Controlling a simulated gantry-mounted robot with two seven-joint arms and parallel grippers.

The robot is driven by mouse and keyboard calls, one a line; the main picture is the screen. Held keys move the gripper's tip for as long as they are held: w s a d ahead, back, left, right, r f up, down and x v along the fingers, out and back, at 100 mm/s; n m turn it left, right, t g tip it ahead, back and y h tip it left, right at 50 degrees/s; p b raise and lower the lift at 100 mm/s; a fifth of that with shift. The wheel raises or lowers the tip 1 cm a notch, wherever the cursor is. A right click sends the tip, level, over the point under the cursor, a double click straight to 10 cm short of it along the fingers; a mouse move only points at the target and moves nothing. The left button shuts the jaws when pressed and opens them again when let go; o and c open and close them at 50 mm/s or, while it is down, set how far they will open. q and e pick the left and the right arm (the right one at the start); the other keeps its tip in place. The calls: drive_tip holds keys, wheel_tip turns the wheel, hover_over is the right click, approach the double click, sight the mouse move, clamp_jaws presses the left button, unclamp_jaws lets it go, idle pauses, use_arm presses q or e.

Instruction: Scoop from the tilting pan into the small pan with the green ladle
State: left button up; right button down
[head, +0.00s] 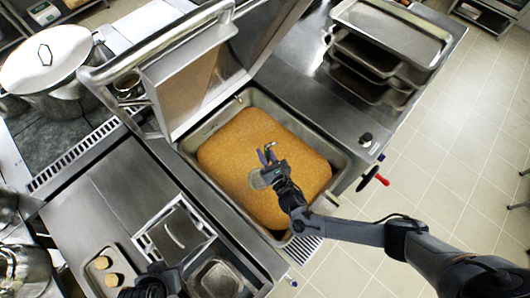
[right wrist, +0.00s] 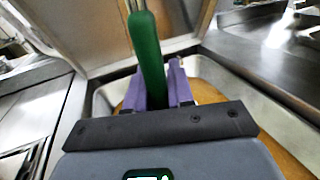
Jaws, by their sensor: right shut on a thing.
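The tilting pan (head: 327,150) stands open in the middle of the head view, full of orange-brown food (head: 235,140). My right gripper (head: 267,156) is over this food, its purple fingers (right wrist: 168,88) shut on the green ladle (right wrist: 146,55). Only the green handle shows clearly, upright between the fingers in the right wrist view; the ladle's bowl is hidden. A small rectangular metal pan (head: 216,277) is at the bottom of the head view, left of the tilting pan. My left gripper (head: 155,282) shows only as a dark part at the bottom edge; its fingers cannot be made out.
The tilting pan's raised lid (head: 190,70) stands behind it. A lidded square insert (head: 175,236) and a tray with two round items (head: 103,272) are on the left counter. A large stockpot (head: 45,60) is at upper left, stacked trays (head: 385,50) at upper right.

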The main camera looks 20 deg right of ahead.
wheel_tip(320, 180, down, 8)
drive_tip(key=b, duration=0.5)
wheel_tip(320, 180, down, 6)
drive_tip(key=b, duration=0.5)
drive_tip(key=shift+f, duration=0.1)
drive_tip(key=shift+f+b, duration=0.25)
drive_tip(key=shift+b, duration=0.1)
idle(0.8)
idle(0.3)
